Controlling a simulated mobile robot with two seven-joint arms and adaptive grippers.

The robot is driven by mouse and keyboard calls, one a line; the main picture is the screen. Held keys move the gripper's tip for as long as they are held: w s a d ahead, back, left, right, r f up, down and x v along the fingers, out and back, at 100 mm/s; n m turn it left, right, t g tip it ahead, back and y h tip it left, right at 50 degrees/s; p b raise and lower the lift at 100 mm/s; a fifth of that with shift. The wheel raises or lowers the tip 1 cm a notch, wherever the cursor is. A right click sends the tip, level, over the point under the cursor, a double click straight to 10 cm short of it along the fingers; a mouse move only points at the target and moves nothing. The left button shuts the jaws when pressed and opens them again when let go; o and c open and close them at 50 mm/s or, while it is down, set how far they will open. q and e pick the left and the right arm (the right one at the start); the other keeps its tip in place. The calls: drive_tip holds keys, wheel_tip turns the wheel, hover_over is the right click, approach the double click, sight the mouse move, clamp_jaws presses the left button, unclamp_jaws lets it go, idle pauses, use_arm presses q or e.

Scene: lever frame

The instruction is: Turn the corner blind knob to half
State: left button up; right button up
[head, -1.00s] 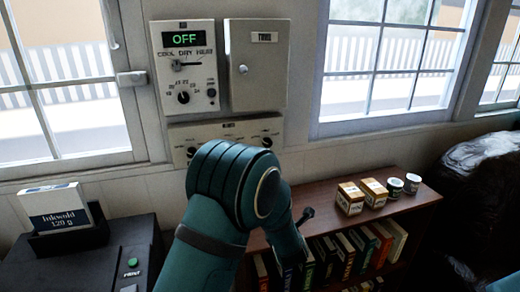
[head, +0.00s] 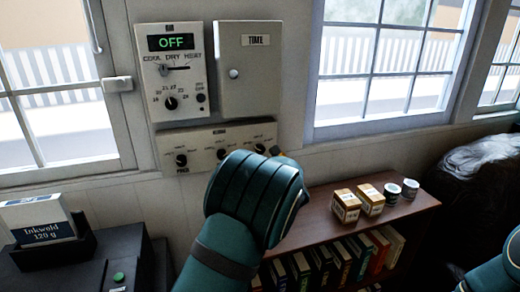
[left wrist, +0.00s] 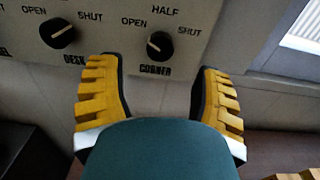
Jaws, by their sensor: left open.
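The blind panel (head: 215,137) is a cream plate with several black knobs, low on the wall. Its corner knob (left wrist: 160,45) is the rightmost; in the left wrist view the label below it reads CORNER. OPEN, HALF and SHUT are printed around it. Its pale pointer mark seems to face up-left, toward OPEN. My left gripper (left wrist: 160,88) is open and empty, its yellow-padded fingers spread just below the knob on either side, apart from it. In the head view my left arm hides most of that gripper. My right gripper is out of view.
The desk knob (left wrist: 58,34) sits left of the corner knob. Above are a thermostat panel (head: 190,92) reading OFF and a closed box (head: 249,95). A bookshelf (head: 315,215) with small boxes and cups stands to the right, a printer (head: 60,270) at lower left.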

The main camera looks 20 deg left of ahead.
sight(261, 151)
use_arm(q)
drive_tip(key=x, duration=0.6)
drive_tip(key=shift+w+a+p, duration=0.25)
drive_tip(key=shift+p, duration=0.15)
clamp_jaws()
